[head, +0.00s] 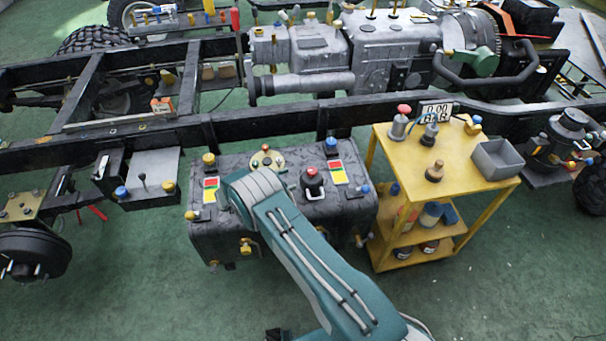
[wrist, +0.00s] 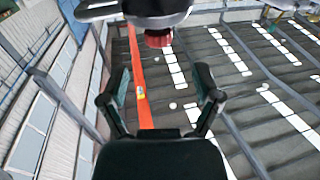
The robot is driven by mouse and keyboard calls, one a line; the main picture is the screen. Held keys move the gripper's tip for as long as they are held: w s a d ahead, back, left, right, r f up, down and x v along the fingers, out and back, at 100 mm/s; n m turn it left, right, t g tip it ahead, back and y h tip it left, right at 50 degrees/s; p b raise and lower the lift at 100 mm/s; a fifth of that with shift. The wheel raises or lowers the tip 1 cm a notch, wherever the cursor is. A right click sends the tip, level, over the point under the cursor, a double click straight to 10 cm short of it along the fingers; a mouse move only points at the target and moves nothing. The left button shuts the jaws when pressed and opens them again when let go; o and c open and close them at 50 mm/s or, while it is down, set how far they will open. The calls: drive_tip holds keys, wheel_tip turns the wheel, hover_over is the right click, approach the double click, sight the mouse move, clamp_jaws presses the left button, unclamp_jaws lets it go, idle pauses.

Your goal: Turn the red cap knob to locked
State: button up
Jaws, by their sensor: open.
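A red-capped knob (head: 314,177) with a dark body stands upright on top of the black tank (head: 220,230), right of my raised arm. Another red cap (head: 404,109) sits on a grey cylinder on the yellow cart. My gripper (wrist: 162,80) is open and empty in the wrist view. Between and beyond its fingers I see windows, an orange-red band and a ribbed surface with white strips. A dark red round part (wrist: 158,39) under a grey body shows at the top of the wrist view; I cannot tell what it belongs to. The gripper is not clearly visible in the head view.
The tank top also carries a brass-topped fitting (head: 266,160), a blue-capped fitting (head: 331,146) and coloured labels (head: 337,172). A yellow cart (head: 502,190) with a grey bin (head: 497,160) stands right. A black chassis rail (head: 250,122) runs behind. Green floor is clear at front left.

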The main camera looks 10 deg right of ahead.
drive_tip(key=shift+v, duration=2.1)
drive_tip(key=shift+w, duration=0.1)
